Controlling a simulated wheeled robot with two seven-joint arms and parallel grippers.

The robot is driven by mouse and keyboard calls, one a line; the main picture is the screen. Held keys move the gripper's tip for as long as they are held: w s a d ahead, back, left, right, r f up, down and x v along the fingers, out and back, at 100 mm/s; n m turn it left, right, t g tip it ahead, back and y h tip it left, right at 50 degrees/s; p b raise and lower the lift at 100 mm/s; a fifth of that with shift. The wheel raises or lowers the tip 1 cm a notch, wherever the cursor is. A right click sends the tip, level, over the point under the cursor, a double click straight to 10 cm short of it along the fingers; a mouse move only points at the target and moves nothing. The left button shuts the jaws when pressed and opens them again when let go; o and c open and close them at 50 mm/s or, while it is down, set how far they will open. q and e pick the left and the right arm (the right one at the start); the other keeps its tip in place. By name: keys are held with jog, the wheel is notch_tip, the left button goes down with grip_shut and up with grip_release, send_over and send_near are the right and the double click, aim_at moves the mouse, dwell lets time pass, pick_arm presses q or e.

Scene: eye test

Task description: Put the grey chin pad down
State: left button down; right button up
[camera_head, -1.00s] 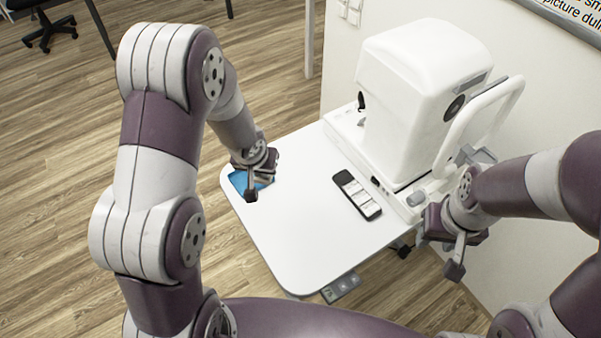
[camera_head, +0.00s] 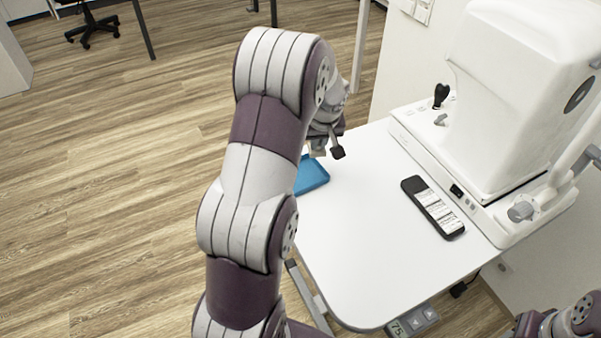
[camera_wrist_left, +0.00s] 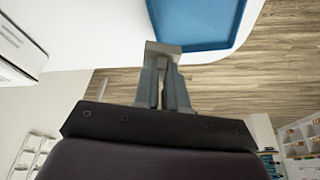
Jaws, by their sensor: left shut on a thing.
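My left gripper (camera_head: 327,148) is shut on the grey chin pad (camera_wrist_left: 163,49), a small flat piece that shows at its fingertips in the left wrist view. In the head view the pad (camera_head: 317,146) is small and partly hidden by my gripper. The gripper is near the far end of a shallow blue tray (camera_head: 313,176), which also shows in the left wrist view (camera_wrist_left: 200,22). The pad seems to be above the tabletop, close to the tray's edge. The jaws of my right gripper are outside the picture; only part of that arm shows at the bottom right.
The white table (camera_head: 365,235) carries a black-and-white remote (camera_head: 433,208) and a large white eye-test machine (camera_head: 520,95) at the right. The table between tray and remote is clear. A height control panel (camera_head: 412,321) hangs at the front edge.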

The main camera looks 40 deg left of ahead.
pick_arm(q)
jog(key=s+a+f, duration=0.1)
jog(key=s, duration=0.1)
jog(key=s+a+f, duration=0.1)
jog(key=s+f, duration=0.1)
jog(key=shift+a, duration=0.15)
jog(key=shift+f+b, duration=0.6)
jog(key=shift+f, duration=1.4)
jog(key=shift+f, duration=0.1)
jog(key=c, duration=1.2)
grip_release()
jog(key=shift+r, duration=0.2)
jog(key=p+v, duration=0.2)
jog(key=v, duration=1)
jog(key=s+d+f+m+h, duration=0.1)
jog(key=s+d+m, duration=0.2)
jog(key=s+d, duration=0.1)
jog(key=s+d+f+m+g+h, duration=0.1)
jog(key=s+d+m, duration=0.2)
jog(key=d, duration=0.4)
jog(key=s+d+f+m, duration=0.2)
jog(key=s+d+m, duration=0.1)
jog(key=s+d, duration=0.3)
jog(key=shift+h, duration=0.4)
